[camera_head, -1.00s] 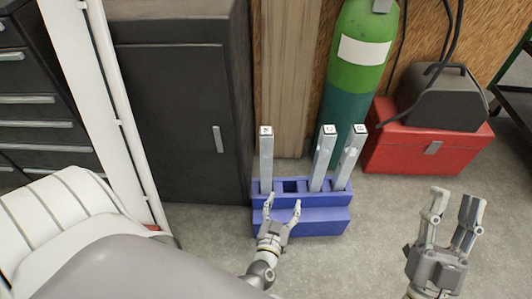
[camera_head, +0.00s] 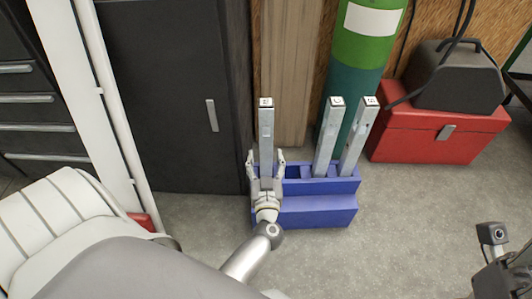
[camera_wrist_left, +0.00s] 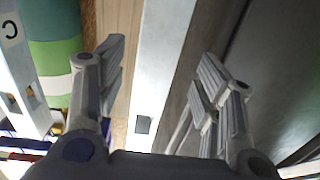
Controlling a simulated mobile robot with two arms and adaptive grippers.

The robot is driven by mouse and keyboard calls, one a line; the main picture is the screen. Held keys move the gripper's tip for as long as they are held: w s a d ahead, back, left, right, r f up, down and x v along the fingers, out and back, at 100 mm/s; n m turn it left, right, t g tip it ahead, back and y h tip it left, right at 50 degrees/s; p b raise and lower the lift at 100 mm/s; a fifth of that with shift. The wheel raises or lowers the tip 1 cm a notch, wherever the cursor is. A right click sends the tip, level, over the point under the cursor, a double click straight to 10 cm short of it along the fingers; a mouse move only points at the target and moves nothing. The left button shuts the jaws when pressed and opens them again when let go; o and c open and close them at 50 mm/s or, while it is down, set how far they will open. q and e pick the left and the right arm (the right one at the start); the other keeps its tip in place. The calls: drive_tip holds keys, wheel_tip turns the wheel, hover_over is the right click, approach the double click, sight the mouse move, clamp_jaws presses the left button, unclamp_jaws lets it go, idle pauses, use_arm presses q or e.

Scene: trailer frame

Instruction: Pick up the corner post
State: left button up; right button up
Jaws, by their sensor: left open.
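Several grey metal corner posts stand in a blue rack (camera_head: 318,212). The leftmost post (camera_head: 266,130) is upright, alone at the rack's left end. Two more posts, the middle one (camera_head: 328,140) and the rightmost one (camera_head: 358,138), stand at the right end, tilted in the picture. My left gripper (camera_head: 266,160) is open, with a finger on each side of the leftmost post's lower part. In the left wrist view this post (camera_wrist_left: 163,60) passes between the open fingers, with gaps visible. My right gripper (camera_head: 497,255) is cut off at the lower right; its fingers cannot be made out.
An empty slot shows in the rack between the posts. A green gas cylinder (camera_head: 366,45) and a wooden board (camera_head: 286,70) stand behind. A red toolbox (camera_head: 425,135) is at right, a dark cabinet (camera_head: 165,100) at left. The floor (camera_head: 400,220) right of the rack is clear.

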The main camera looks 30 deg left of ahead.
sight(266, 152)
use_arm(q)
drive_tip(key=b+x, duration=0.2)
drive_tip(key=x, duration=0.2)
drive_tip(key=shift+w+d, duration=0.15)
drive_tip(key=shift+w+a+r, duration=0.1)
drive_tip(key=shift+w+a, duration=0.15)
drive_tip(key=shift+w, duration=0.15)
clamp_jaws()
